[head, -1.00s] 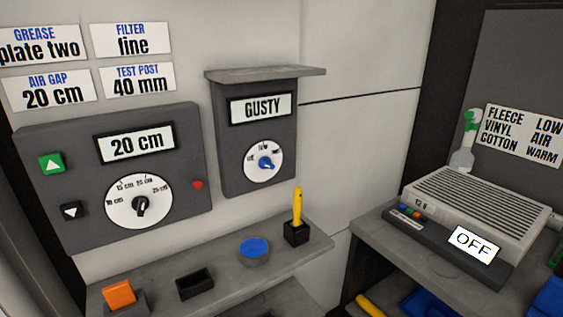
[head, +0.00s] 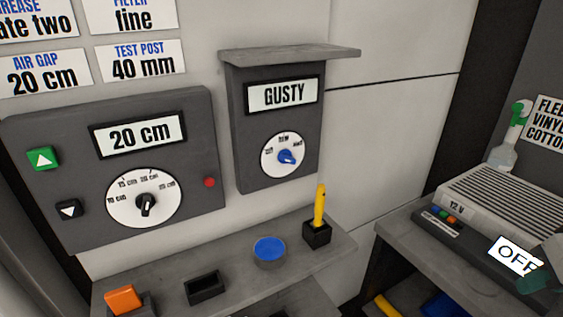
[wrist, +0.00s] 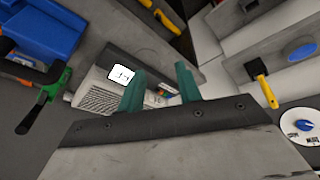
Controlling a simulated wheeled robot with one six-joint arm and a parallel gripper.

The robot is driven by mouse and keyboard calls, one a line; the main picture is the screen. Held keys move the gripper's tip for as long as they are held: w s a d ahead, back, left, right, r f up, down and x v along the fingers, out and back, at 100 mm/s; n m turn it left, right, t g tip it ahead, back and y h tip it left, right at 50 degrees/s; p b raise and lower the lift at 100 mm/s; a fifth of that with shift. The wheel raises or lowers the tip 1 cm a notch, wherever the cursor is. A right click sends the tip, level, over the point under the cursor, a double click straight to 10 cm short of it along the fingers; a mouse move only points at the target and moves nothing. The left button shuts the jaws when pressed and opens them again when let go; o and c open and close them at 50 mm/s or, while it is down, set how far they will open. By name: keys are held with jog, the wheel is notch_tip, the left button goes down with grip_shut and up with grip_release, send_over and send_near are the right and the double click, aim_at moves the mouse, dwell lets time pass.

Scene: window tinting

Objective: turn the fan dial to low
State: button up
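A white round dial (head: 283,156) with a blue knob (head: 288,158) is on a dark grey box (head: 245,125) whose display reads GUSTY. Small labels sit around its upper rim, but they are too small to read surely, as is the exact setting of the knob. The dial also shows at the right edge of the wrist view (wrist: 291,116). My gripper (wrist: 160,88) is open and empty, its two teal fingers apart. It is well away from the dial, in front of the grilled 12 V unit (head: 500,205), whose display reads OFF. Part of it shows at the head view's right edge.
A larger panel (head: 50,130) reading 20 cm has its own dial (head: 145,198) and buttons. A ledge (head: 290,52) juts above the dial.

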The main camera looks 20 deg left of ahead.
jog(key=w+a+f+n+t+y, duration=0.1)
jog(key=w+a+n+t+y, duration=0.15)
jog(key=w+a+n, duration=0.4)
jog(key=n+t+y, duration=0.5)
jog(key=n+y, duration=0.6)
jog(key=n, duration=0.1)
send_near(291, 161)
jog(key=a, duration=0.1)
jog(key=x, duration=0.8)
jog(key=shift+w+d, duration=0.2)
jog(key=shift+d, duration=0.05)
grip_shut()
